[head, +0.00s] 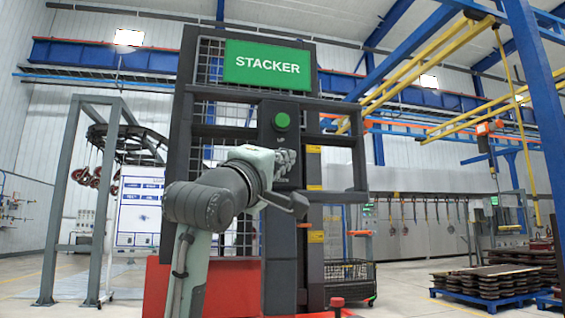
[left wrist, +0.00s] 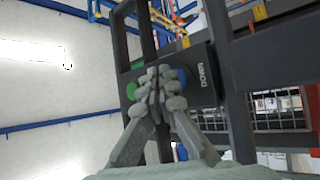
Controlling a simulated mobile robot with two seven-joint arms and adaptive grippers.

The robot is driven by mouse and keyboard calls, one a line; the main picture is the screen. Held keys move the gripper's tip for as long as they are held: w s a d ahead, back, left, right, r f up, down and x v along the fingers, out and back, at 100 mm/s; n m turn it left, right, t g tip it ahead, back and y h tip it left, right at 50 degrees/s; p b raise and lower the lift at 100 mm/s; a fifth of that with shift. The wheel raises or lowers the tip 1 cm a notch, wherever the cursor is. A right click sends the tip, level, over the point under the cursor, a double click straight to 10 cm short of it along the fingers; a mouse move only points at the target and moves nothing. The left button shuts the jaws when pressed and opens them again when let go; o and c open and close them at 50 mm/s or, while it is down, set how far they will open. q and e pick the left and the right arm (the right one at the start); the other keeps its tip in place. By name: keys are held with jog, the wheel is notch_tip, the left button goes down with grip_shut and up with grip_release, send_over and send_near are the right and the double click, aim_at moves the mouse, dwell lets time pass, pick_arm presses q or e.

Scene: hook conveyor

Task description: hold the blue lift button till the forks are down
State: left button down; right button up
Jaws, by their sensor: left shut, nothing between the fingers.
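The dark stacker (head: 190,95) with a green STACKER sign (head: 268,66) stands in front of me. Its mast bears a round green button (head: 282,121), which also shows in the left wrist view (left wrist: 131,91). The blue button (left wrist: 182,75) shows partly beside the word DOWN in the left wrist view; in the head view my left gripper hides it. My left gripper (head: 287,158) is shut and empty, its fingertips (left wrist: 161,78) over the button panel close to the blue button. I cannot tell whether they touch it. The forks cannot be made out. My right gripper is out of view.
A grey frame with a round hook carousel (head: 122,138) stands at the left. A wire cage (head: 350,272) sits low right of the mast. Stacked dark parts on blue pallets (head: 487,297) stand at the right. A blue post (head: 535,100) rises there. Floor between is clear.

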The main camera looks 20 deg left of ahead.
pick_arm(q)
jog(key=shift+w, duration=0.15)
jog(key=shift+w+a, duration=0.25)
jog(key=shift+w+a+p, duration=0.25)
jog(key=shift+w+p, duration=0.1)
jog(key=shift+p, duration=0.05)
dwell(2.1)
dwell(0.4)
jog(key=shift+s+d, duration=0.5)
jog(key=shift+s, duration=0.2)
jog(key=s+d, duration=0.2)
jog(key=s+p, duration=0.1)
jog(key=s, duration=0.1)
jog(key=shift+s+d, duration=0.1)
jog(key=shift+d, duration=0.3)
